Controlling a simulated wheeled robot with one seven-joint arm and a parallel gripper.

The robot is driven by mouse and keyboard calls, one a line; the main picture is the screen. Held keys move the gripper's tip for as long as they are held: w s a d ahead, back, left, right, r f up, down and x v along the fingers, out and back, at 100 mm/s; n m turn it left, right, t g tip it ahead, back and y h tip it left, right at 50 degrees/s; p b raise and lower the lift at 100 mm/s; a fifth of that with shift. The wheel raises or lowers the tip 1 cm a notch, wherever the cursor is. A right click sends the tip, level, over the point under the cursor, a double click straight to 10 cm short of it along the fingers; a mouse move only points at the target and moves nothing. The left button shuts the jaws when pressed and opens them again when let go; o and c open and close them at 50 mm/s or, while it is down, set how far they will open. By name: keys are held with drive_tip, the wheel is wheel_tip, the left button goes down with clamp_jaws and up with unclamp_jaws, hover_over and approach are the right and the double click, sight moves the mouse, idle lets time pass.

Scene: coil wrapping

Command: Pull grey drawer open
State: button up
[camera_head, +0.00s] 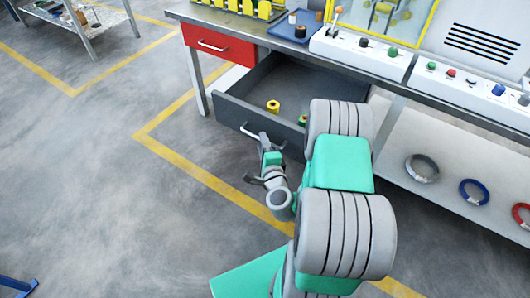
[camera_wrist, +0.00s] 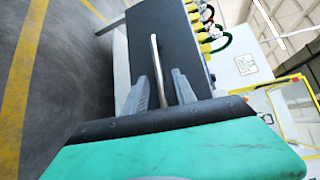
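The grey drawer (camera_head: 232,112) stands pulled out from under the workbench, its inside showing in the head view. It holds a yellow ring-shaped part (camera_head: 273,106) and another small yellow and green part (camera_head: 302,120). Its pale bar handle (camera_head: 250,131) is on the front panel. My gripper (camera_head: 265,144) is at the handle. In the wrist view the handle (camera_wrist: 155,58) runs between the two fingers of my gripper (camera_wrist: 165,82), in front of the dark drawer front (camera_wrist: 185,48). The fingers stand apart, with a visible gap beside the bar.
A closed red drawer (camera_head: 219,44) is to the left of the grey one. The workbench top (camera_head: 262,37) carries a blue tray (camera_head: 290,30) and button panels. Several coils, one blue (camera_head: 474,192), are on the lower shelf at right. Open floor (camera_head: 100,180) lies at left.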

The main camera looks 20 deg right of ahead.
drive_tip(key=b+v, duration=0.1)
drive_tip(key=v, duration=0.4)
drive_tip(key=shift+a+r, duration=0.1)
